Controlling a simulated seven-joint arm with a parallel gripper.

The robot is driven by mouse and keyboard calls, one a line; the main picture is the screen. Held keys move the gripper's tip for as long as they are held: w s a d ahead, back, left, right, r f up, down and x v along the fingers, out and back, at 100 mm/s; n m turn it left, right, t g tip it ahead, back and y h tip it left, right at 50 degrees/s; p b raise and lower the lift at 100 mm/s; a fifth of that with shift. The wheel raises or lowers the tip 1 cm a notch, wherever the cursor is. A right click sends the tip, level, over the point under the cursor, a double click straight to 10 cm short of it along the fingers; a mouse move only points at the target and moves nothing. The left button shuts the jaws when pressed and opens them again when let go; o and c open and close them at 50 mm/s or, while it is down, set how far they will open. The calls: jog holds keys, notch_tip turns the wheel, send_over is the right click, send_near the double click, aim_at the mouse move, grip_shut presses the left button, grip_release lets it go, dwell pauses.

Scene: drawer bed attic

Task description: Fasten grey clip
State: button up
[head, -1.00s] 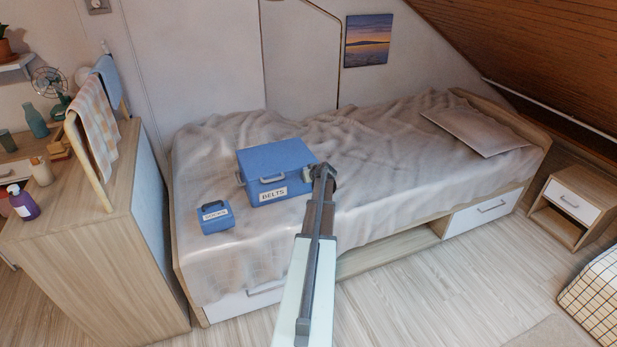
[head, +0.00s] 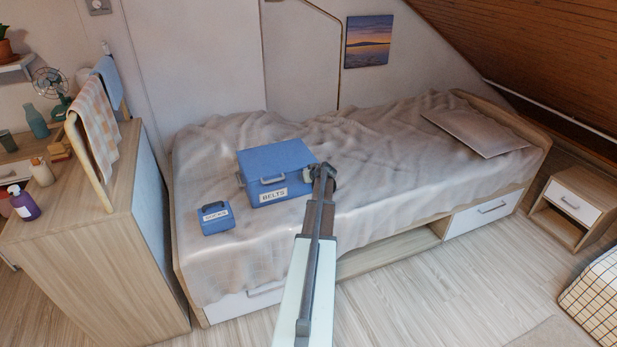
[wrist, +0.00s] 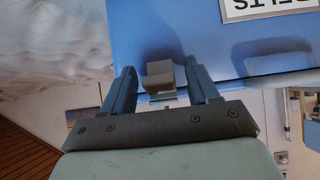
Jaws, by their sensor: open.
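The blue box (head: 285,160) labelled BELTS stands on the bed, its lid appearing down. My gripper (head: 326,170) is at the box's right side in the head view. In the wrist view, the blue box (wrist: 190,30) fills the upper part, with its label upside down. The grey clip (wrist: 160,76) sits at the box's edge, between my two open fingers (wrist: 163,88). I cannot tell whether the fingers touch it or whether the clip is fastened. In the head view my gripper hides this clip.
A smaller blue labelled case (head: 215,217) stands on the bed (head: 400,150) left of the box. A wooden cabinet (head: 95,240) stands at the left. The bed between box and pillow is clear.

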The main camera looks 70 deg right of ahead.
jog(key=v, duration=1.4)
jog(key=shift+s+d+f, duration=0.1)
